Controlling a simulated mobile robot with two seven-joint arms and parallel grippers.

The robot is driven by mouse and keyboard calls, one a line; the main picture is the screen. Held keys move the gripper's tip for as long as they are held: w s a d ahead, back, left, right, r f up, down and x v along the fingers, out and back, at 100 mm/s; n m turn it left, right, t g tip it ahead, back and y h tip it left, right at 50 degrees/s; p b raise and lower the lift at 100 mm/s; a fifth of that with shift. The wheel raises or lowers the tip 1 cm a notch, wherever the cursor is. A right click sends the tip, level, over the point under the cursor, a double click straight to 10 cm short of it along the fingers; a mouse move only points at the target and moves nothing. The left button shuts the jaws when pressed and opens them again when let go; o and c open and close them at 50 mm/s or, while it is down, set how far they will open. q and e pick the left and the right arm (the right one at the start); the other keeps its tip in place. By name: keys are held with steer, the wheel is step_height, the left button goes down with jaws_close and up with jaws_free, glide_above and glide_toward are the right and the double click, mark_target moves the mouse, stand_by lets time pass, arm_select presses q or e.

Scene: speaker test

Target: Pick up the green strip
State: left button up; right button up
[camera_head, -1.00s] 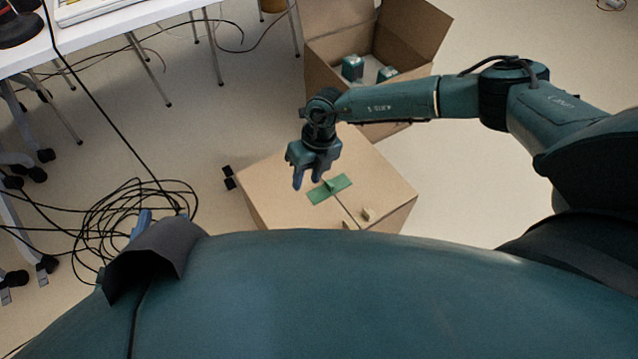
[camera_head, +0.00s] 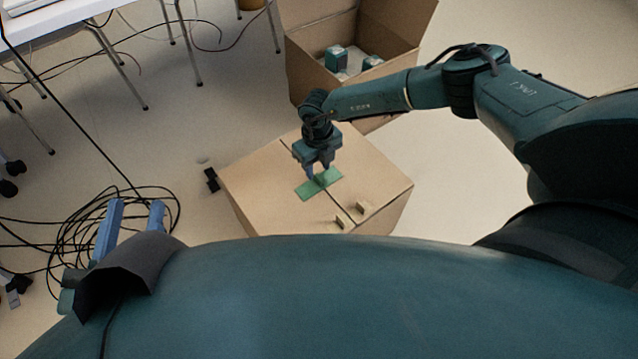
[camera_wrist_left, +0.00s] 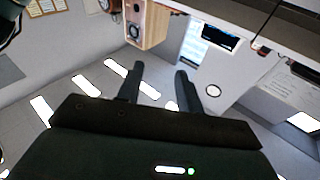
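The green strip (camera_head: 306,191) lies flat on top of a closed cardboard box (camera_head: 262,190), across its lid seam; a small raised green tab stands on it. My right gripper (camera_head: 319,174) points down just above the strip, its fingers apart around or just above the tab; whether they touch it I cannot tell. My left gripper (camera_head: 132,222) is at the lower left of the head view, its blue fingers apart. In the left wrist view my left gripper (camera_wrist_left: 158,80) is open with nothing between its fingers.
Two small wooden blocks (camera_head: 343,221) are on the box top. An open cardboard box (camera_head: 318,82) with teal-sided items stands behind. Coiled black cables (camera_head: 65,222) lie on the floor at left. A white table (camera_head: 75,20) is at upper left.

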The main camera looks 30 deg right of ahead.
step_height(320, 180, down, 2)
steer(key=shift+f+b, duration=0.2)
steer(key=shift+b, duration=0.3)
steer(key=shift+f, duration=0.5)
steer(key=shift+f+b, duration=0.15)
steer(key=shift+b, duration=0.15)
arm_select(q)
steer(key=shift+w+d+r+m+t+h, duration=0.1)
steer(key=shift+w+r+m+t+h, duration=0.15)
steer(key=shift+r+h, duration=0.4)
arm_select(e)
jaws_close()
